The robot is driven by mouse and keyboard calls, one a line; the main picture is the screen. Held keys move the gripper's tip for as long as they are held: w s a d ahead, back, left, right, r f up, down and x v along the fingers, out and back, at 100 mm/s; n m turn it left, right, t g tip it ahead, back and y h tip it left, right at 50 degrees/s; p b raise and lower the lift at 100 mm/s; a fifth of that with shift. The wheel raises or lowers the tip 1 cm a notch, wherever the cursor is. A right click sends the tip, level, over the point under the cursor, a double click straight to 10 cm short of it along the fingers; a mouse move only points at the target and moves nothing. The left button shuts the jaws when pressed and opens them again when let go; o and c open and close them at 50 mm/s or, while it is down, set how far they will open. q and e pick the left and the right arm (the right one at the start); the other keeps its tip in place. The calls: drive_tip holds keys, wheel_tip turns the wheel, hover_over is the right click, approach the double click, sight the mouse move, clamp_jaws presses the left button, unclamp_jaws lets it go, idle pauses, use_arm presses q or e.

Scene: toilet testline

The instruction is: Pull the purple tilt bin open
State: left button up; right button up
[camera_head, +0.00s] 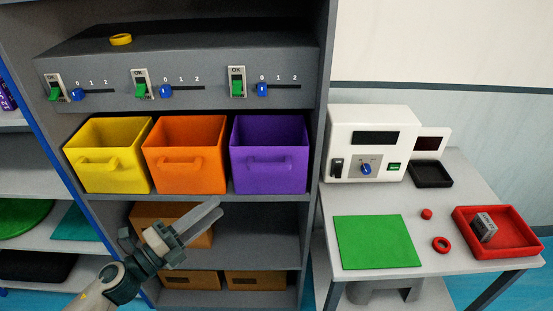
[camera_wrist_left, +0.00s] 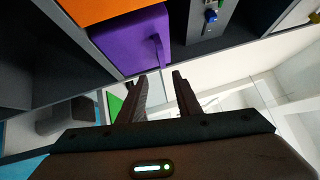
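The purple tilt bin (camera_head: 268,172) is the right one of three bins on the middle shelf, with a handle across its front. It stands in line with the other two bins. It also shows in the left wrist view (camera_wrist_left: 130,45), at the upper left. My left gripper (camera_head: 204,213) is in front of the shelf, below the orange bin and to the lower left of the purple bin. It is apart from the purple handle. In the left wrist view its fingers (camera_wrist_left: 160,82) are spread with nothing between them. My right gripper is in neither view.
A yellow bin (camera_head: 107,172) and an orange bin (camera_head: 184,172) stand left of the purple one. A grey switch panel (camera_head: 190,67) is above them, brown boxes (camera_head: 255,281) below. A table (camera_head: 440,200) on the right holds a white device (camera_head: 370,143) and a red tray (camera_head: 510,247).

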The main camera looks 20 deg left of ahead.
sight(263, 171)
use_arm(q)
drive_tip(key=shift+s+r, duration=0.15)
drive_tip(key=shift+s, duration=0.05)
drive_tip(key=shift+w, duration=0.15)
drive_tip(key=shift+p+x, duration=3.8)
drive_tip(key=shift+x, duration=4.85)
drive_tip(key=shift+d, duration=0.1)
clamp_jaws()
